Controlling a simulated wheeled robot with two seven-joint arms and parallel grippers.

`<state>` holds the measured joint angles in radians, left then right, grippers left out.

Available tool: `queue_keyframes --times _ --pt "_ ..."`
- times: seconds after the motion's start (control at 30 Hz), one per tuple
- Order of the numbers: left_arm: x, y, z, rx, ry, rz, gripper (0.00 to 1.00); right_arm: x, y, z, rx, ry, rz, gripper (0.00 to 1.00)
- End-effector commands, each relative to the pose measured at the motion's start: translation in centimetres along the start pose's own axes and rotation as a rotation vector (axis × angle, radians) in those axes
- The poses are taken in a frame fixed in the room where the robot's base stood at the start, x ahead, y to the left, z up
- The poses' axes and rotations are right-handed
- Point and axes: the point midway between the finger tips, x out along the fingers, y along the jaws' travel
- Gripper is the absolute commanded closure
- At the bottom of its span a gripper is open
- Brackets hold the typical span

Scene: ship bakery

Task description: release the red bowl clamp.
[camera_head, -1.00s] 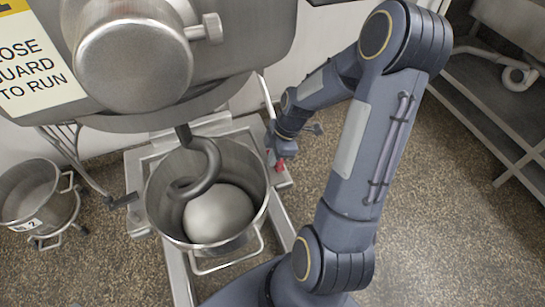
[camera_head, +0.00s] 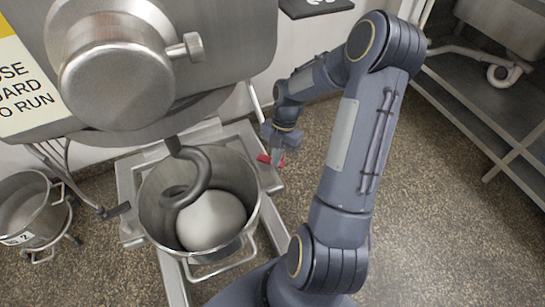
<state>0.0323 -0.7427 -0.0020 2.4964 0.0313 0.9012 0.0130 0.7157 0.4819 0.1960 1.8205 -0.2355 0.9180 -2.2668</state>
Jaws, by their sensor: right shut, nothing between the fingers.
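The red bowl clamp (camera_head: 264,158) sits at the right side of the mixer frame, beside the steel bowl (camera_head: 150,215). It lies roughly level, and part of it is hidden behind my right gripper. My right gripper (camera_head: 277,158) points down right at the clamp, with its fingers shut and nothing between them. Whether the fingertips touch the clamp is too small to tell. The bowl stands under the dough hook (camera_head: 195,178) and holds a pale ball of dough (camera_head: 211,221). My left gripper is not in view.
The mixer head (camera_head: 225,45) hangs over the bowl. A second steel bowl (camera_head: 28,215) on a wheeled dolly stands at the far left. A metal shelf rack (camera_head: 480,115) stands at the right. The speckled floor (camera_head: 430,210) between is clear.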

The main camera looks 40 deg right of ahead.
Motion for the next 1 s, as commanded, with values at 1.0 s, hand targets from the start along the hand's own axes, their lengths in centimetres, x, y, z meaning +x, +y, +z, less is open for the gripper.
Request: queue_keyframes --times 1.0 --pt "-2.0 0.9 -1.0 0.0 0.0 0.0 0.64 -1.1 0.5 3.4 -0.088 -0.001 -0.028 1.0"
